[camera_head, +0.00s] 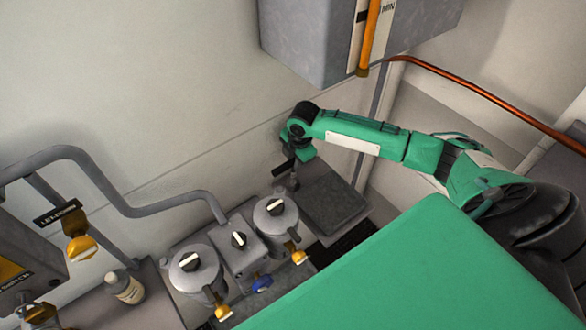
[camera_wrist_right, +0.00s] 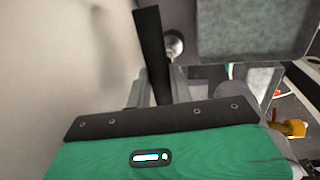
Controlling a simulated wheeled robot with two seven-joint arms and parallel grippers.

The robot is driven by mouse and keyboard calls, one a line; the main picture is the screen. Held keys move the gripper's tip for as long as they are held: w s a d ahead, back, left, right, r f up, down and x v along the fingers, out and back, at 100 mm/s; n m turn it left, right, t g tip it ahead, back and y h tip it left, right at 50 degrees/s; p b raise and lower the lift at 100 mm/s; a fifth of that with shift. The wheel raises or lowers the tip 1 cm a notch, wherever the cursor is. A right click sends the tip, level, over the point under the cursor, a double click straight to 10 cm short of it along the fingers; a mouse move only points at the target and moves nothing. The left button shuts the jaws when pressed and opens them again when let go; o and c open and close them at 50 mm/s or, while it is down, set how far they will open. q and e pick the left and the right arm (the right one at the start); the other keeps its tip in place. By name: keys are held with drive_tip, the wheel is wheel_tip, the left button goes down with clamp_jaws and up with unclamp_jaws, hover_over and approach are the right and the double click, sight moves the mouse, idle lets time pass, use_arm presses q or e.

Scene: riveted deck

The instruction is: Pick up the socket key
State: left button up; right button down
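My right gripper (camera_head: 290,160) is at the wall end of the shelf, low over it, at the end of my green arm. In the right wrist view, a black bar (camera_wrist_right: 152,45) runs up between the grey fingers of the gripper (camera_wrist_right: 160,88). A round pale metal part (camera_wrist_right: 174,46) shows beside it. The bar looks like the socket key's handle, but I cannot be sure. The fingers lie close on both sides of the bar. Whether they press on it is unclear. My left gripper is not in view.
Two round grey housings (camera_head: 194,268) (camera_head: 275,215) with knobs flank a switch box (camera_head: 237,248) on the shelf. A small bottle (camera_head: 124,287) stands at left. A grey cabinet (camera_head: 310,40) hangs above my arm. A flat grey plate (camera_head: 333,204) lies right of the gripper.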

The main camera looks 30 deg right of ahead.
idle(0.3)
drive_tip(key=shift+s+r+b, duration=0.15)
drive_tip(key=shift+r+b, duration=0.3)
drive_tip(key=shift+b, duration=0.45)
drive_tip(key=r+b, duration=0.1)
drive_tip(key=r, duration=0.1)
drive_tip(key=r+b, duration=0.1)
drive_tip(key=r, duration=0.3)
drive_tip(key=shift+s+r+b, duration=0.25)
drive_tip(key=shift+s+b, duration=0.05)
drive_tip(key=shift+b, duration=0.1)
drive_tip(key=s+d+b, duration=0.1)
drive_tip(key=s+b, duration=0.4)
drive_tip(key=s, duration=1.4)
drive_tip(key=shift+d, duration=0.25)
drive_tip(key=c, duration=2.1)
unclamp_jaws()
drive_tip(key=shift+r, duration=0.1)
clamp_jaws()
